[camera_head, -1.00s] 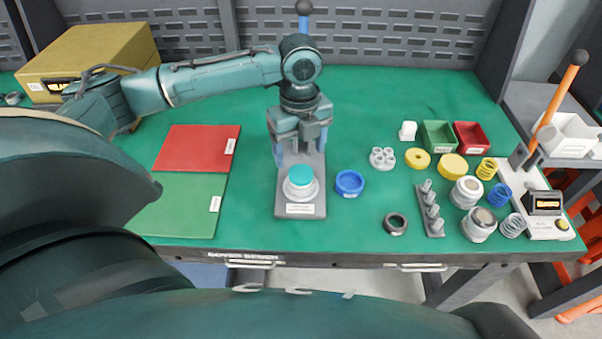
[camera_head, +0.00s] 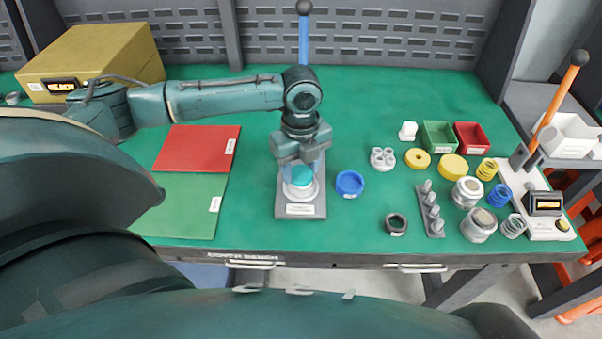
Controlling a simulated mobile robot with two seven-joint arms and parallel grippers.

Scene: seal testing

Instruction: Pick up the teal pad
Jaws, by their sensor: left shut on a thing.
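The teal pad (camera_head: 301,175) is a small round disc. It sits on top of a white-and-silver round holder (camera_head: 301,192) on a grey base plate (camera_head: 300,211) near the front middle of the bench. My left gripper (camera_head: 301,172) points straight down over the holder. Its fingers are at the two sides of the teal pad and shut on it. The pad appears still seated in the holder. The gripper body hides the back of the base plate. My right gripper does not show.
A blue ring (camera_head: 349,183) stands close to the right of the base plate. A red mat (camera_head: 195,150) and a green mat (camera_head: 180,207) lie to the left. A blue lever with a dark knob (camera_head: 304,8) rises behind my gripper. Jars, springs and bins crowd the right.

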